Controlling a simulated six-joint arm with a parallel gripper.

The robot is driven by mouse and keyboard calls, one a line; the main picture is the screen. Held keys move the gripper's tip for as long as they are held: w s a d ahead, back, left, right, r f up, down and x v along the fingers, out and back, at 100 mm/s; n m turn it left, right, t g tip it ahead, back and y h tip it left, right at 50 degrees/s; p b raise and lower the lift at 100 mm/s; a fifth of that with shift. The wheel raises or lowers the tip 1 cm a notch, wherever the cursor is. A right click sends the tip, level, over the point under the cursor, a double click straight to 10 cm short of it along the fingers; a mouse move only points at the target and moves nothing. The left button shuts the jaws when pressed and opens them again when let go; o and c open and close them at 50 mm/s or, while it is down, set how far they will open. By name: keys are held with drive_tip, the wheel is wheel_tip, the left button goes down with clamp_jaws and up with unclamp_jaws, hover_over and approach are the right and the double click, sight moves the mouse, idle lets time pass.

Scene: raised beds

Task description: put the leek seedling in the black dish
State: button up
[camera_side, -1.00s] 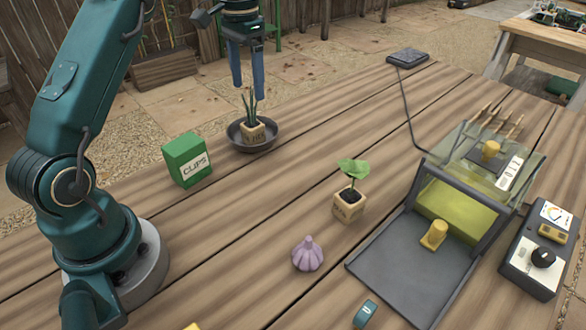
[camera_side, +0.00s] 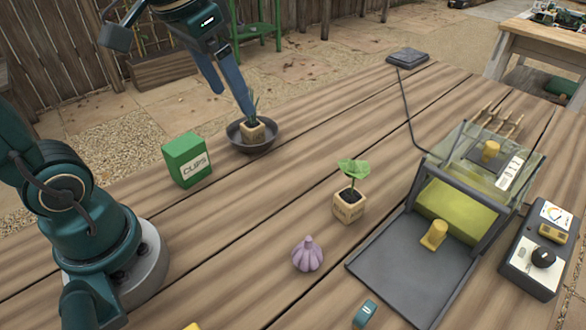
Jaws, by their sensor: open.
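The leek seedling (camera_side: 252,131), a small tan cube pot with thin green leaves, sits inside the black dish (camera_side: 263,148) at the back of the wooden table. My gripper (camera_side: 235,103) is open and tilted, up and to the left of the seedling. One finger overlaps the leaves in the picture; I cannot tell whether it touches them. The cube pot is clear of the fingers.
A green clips box (camera_side: 186,160) stands left of the dish. Another seedling in a cube pot (camera_side: 350,194), a garlic bulb (camera_side: 307,254) and a grey tray with a clear hinged cover (camera_side: 415,262) are to the right. Bare planks lie between.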

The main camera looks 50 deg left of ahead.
drive_tip(key=s+d+f+t, duration=0.1)
drive_tip(key=s+d+f, duration=0.2)
drive_tip(key=s, duration=0.4)
drive_tip(key=shift+s+d+f+t+h, duration=0.15)
drive_tip(key=shift+s+f+t+h, duration=0.2)
drive_tip(key=shift+f, duration=0.45)
